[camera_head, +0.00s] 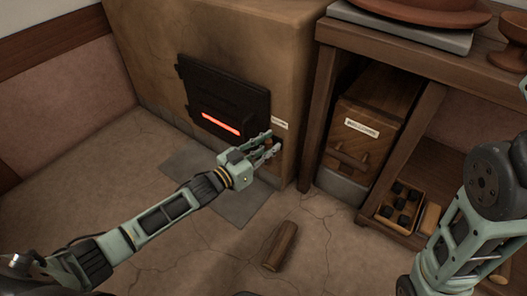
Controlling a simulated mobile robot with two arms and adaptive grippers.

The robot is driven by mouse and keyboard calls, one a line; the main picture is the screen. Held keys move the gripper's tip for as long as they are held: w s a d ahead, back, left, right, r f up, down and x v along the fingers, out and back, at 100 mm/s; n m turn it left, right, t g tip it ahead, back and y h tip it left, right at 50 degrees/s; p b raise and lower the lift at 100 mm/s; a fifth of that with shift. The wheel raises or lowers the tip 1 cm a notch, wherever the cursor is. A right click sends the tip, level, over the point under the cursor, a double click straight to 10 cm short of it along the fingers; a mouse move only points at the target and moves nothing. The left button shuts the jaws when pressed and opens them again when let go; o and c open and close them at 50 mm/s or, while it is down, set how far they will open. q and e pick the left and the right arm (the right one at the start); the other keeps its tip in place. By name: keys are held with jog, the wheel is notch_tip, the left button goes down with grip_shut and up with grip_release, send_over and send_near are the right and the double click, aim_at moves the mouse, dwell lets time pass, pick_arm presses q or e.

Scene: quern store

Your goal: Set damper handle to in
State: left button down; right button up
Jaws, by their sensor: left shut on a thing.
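The clay stove (285,60) stands at the back, with a black iron door (225,90) and a glowing orange slot in it. A small pale label (280,124) is fixed to the stove right of the door. My left gripper (269,147) is just below this label, at the stove's front. It is shut on a small brownish knob, which appears to be the damper handle (268,142); the fingers hide most of it. How far the handle stands in or out cannot be told. My right arm shows at the right edge, but its gripper is out of view.
A wooden bench (322,110) stands to the right, with a labelled bellows box (375,105) and a small crate (385,213) of dark lumps under it. A log (281,246) lies on the cracked floor. A grey slab (235,206) lies before the stove. The left floor is clear.

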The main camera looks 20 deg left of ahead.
pick_arm(q)
jog(key=shift+d, duration=0.2)
jog(key=c, duration=2)
grip_release()
jog(key=o, duration=0.4)
jog(key=shift+w+d, duration=0.15)
